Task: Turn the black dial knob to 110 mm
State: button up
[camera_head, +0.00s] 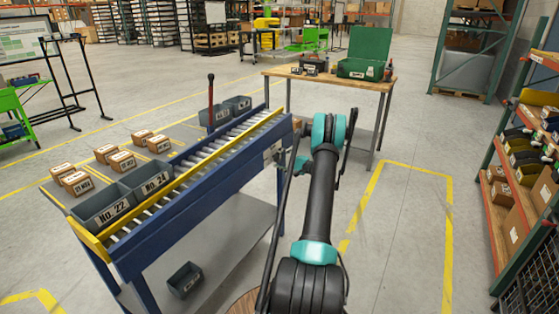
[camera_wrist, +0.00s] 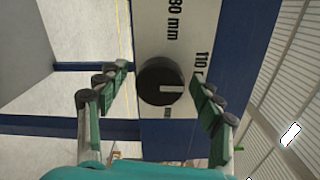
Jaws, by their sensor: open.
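The black dial knob (camera_wrist: 160,81) sits on a white panel (camera_wrist: 153,25) between blue bars in the wrist view. Its white pointer mark points to the right. A label ending in "80 mm" (camera_wrist: 175,18) is above it, and "110 mm" (camera_wrist: 203,62) is to the upper right, partly covered by a finger. A small label (camera_wrist: 168,112) below the knob is unreadable. My gripper (camera_wrist: 160,74) is open, with one finger left and one right of the knob, apart from it in the picture. In the head view my arm hides the knob.
The blue roller conveyor (camera_head: 190,200) with a yellow rail stands left of my arm. Grey bins (camera_head: 105,205) and cartons (camera_head: 75,183) sit on its far side. A wooden table (camera_head: 345,82) with a green case is behind. The floor at right is clear up to the shelves.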

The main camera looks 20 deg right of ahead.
jog(key=v, duration=1.2)
dwell(0.3)
